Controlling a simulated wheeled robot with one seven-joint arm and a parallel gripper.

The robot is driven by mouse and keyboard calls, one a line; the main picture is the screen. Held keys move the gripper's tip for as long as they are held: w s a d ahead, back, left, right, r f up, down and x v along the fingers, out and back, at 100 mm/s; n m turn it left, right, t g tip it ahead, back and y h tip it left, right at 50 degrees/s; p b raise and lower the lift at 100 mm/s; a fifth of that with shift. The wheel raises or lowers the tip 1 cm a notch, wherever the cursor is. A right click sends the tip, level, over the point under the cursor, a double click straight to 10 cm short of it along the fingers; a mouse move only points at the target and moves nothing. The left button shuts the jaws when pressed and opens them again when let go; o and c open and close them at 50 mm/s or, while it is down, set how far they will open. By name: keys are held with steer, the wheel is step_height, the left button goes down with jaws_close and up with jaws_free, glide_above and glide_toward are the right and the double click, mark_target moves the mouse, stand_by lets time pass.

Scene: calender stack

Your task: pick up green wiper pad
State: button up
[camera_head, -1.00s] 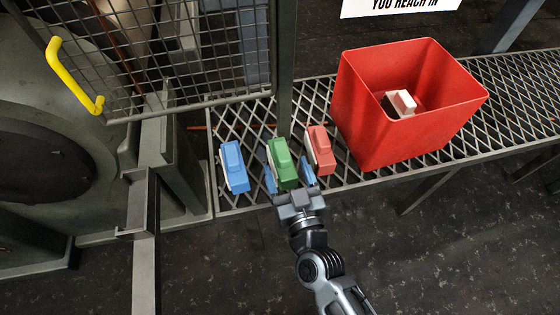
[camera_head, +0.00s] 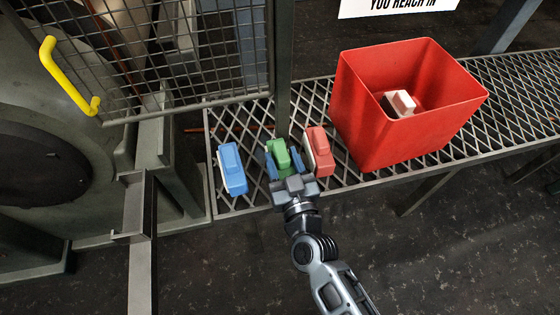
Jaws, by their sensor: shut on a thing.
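The green wiper pad (camera_head: 278,154) lies on the metal grating, between a blue pad and a red pad. My gripper (camera_head: 285,164) reaches over it from the front, with one blue-tipped finger on each side. The fingers are shut on the green pad. The gripper body hides the pad's near end. I cannot tell whether the pad is lifted off the grating.
A blue pad (camera_head: 232,168) lies close on the left and a red pad (camera_head: 319,152) close on the right. A red bin (camera_head: 375,130) with a pale pad (camera_head: 402,102) inside stands to the right. A post (camera_head: 283,70) and mesh guard (camera_head: 180,60) rise behind.

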steer(key=shift+f, duration=0.2)
steer(key=c, duration=0.4)
steer(key=shift+r, duration=0.1)
